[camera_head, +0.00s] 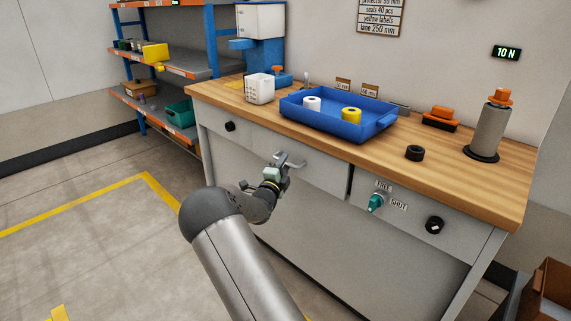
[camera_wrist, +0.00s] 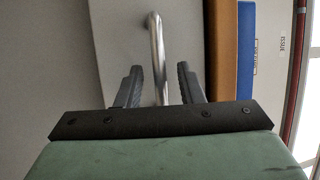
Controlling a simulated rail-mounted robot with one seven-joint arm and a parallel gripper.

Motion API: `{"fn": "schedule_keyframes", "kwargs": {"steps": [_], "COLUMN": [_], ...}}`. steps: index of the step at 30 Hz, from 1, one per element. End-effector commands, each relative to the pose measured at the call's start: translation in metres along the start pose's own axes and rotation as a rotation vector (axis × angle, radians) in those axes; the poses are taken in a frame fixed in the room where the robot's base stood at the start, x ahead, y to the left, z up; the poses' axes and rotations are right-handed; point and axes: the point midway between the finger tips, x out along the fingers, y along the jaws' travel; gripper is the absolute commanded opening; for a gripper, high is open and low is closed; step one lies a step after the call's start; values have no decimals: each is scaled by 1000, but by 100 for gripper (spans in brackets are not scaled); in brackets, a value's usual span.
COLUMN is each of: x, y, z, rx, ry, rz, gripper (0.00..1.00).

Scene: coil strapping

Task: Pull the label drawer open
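The middle drawer front (camera_head: 322,174) of the workbench carries a metal bar handle (camera_head: 292,162); no lettering that names it as the label drawer is readable. It looks flush with the bench front. My gripper (camera_head: 279,165) is at this handle. In the wrist view, the handle (camera_wrist: 156,45) runs between the two dark fingers of my gripper (camera_wrist: 159,86). The fingers are apart, with a visible gap on each side of the bar.
The wooden benchtop (camera_head: 455,180) holds a blue tray (camera_head: 345,132) with a white and a yellow roll, a white bin (camera_head: 260,88) and a grey cylinder (camera_head: 489,130). A green switch knob (camera_head: 376,203) and a black knob (camera_head: 434,225) are on the right. The floor at left is clear.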

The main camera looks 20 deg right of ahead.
Motion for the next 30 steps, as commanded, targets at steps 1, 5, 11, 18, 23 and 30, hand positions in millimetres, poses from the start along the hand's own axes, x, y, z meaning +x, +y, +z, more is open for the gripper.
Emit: {"fn": "schedule_keyframes", "kwargs": {"steps": [1, 5, 11, 18, 23, 30], "x": [6, 15, 17, 17, 16, -2], "y": [1, 0, 0, 0, 0, -2], "z": [0, 0, 0, 0, 0, 8], "rx": [-1, -1, 0, 0, 0, 3], "ry": [0, 0, 0, 0, 0, -2], "rz": [-2, 0, 0, 0, 0, 1], "gripper": [34, 34, 34, 0, 0, 0]}}
